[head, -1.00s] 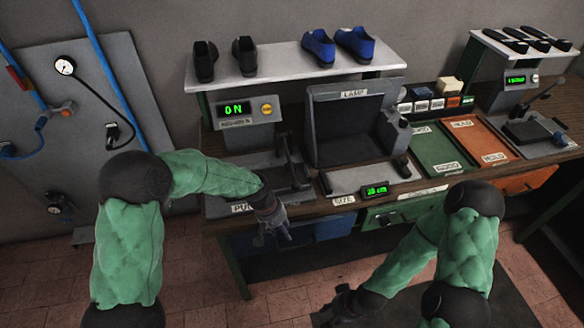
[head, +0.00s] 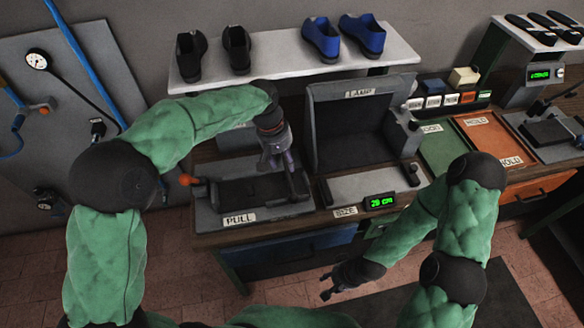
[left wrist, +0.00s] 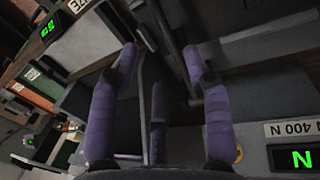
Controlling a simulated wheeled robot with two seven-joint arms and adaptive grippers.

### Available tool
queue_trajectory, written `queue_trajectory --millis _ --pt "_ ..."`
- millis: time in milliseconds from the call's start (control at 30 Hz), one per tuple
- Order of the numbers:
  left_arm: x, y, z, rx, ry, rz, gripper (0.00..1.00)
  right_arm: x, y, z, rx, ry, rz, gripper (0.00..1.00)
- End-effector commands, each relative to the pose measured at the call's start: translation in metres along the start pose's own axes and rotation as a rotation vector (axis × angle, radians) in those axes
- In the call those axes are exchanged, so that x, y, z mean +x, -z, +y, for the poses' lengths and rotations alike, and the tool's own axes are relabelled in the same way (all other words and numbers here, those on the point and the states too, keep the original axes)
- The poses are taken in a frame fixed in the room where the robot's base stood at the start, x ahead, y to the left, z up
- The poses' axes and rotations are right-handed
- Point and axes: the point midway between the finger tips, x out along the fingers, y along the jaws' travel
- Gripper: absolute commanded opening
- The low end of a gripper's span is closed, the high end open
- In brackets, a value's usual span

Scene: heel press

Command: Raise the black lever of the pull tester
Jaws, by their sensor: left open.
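The pull tester (head: 240,197), a grey machine with a "PULL" label on its front edge, stands at the left of the bench. Its black lever (head: 298,184) is at the right side of the tester, partly hidden by my left gripper. My left gripper (head: 278,160) is open and points down right over the lever. In the left wrist view its purple fingers (left wrist: 159,52) are spread, with dark bars of the tester between and beyond them. I cannot tell whether they touch the lever. My right gripper (head: 340,280) hangs in front of the bench; its jaw state is unclear.
The lamp box (head: 360,125) stands close to the right of the lever. A shelf with black shoes and blue shoes (head: 343,37) is above and behind. A size display (head: 380,202) is at the front. An orange knob (head: 186,180) sits at the tester's left edge.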

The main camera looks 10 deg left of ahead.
Motion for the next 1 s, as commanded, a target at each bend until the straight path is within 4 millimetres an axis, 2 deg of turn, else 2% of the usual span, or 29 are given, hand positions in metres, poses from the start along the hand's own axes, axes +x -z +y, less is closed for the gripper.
queue_trajectory --millis 167,400,600,800,1000 --pt "0.019 -0.001 0.000 0.001 0.002 -0.002 0.48 0.004 -0.001 0.001 0.000 0.000 -0.002 0.40" --pt "0.063 0.000 -0.001 0.002 0.002 -0.002 0.48 0.011 0.000 0.004 0.000 0.000 -0.002 0.40" --pt "0.091 0.000 -0.001 0.001 0.001 -0.002 0.48 0.015 0.000 0.005 0.000 0.000 -0.001 0.40" --pt "0.105 0.000 0.000 0.000 0.000 0.000 0.48 0.017 0.000 0.006 0.000 0.000 -0.001 0.40" --pt "0.107 0.000 0.000 0.000 -0.001 0.001 0.48 0.017 0.000 0.006 0.000 0.000 -0.001 0.40"
